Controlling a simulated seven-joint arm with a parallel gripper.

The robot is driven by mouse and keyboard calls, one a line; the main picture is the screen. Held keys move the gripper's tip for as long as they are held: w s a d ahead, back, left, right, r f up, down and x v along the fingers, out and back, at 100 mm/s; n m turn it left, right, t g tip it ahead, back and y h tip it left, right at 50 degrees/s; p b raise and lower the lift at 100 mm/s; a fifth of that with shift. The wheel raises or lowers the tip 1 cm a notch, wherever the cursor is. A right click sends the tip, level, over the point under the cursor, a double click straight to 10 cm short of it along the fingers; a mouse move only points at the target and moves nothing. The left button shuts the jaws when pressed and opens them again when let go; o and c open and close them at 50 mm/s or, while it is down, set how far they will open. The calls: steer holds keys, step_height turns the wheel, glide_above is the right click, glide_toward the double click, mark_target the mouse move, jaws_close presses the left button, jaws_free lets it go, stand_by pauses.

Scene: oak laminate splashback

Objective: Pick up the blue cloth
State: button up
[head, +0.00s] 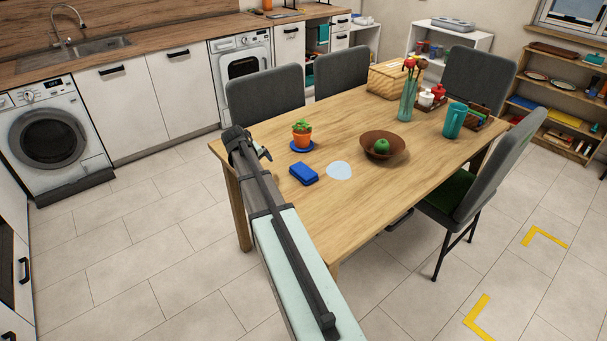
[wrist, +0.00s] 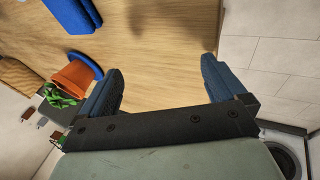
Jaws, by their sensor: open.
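The blue cloth (head: 304,175) looks like a small folded stack and lies on the wooden table near its left front edge. Part of it shows at the top left of the wrist view (wrist: 72,14), cut off by the frame. My gripper (head: 264,152) is at the left edge of the table, left of the cloth and apart from it. In the wrist view the two fingers of my gripper (wrist: 163,68) are wide apart with only bare table and floor between them.
A pale blue flat patch (head: 339,170) lies right of the cloth. A brown bowl (head: 382,144) with a green fruit is farther right. The table's front (head: 345,220) is clear.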

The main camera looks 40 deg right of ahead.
steer(key=s+d+r+y, duration=0.3)
steer(key=s+d+r, duration=0.25)
steer(key=d, duration=0.35)
steer(key=y, duration=0.2)
glide_toward(304, 170)
steer(key=f, duration=0.2)
steer(key=w+f, duration=0.1)
steer(key=shift+f+t, duration=0.3)
steer(key=shift+f, duration=0.1)
steer(key=shift+s+x, duration=0.15)
steer(key=shift+x, duration=1.2)
steer(key=shift+s+x, duration=0.1)
steer(key=shift+x, duration=1.2)
steer(key=c, duration=1.1)
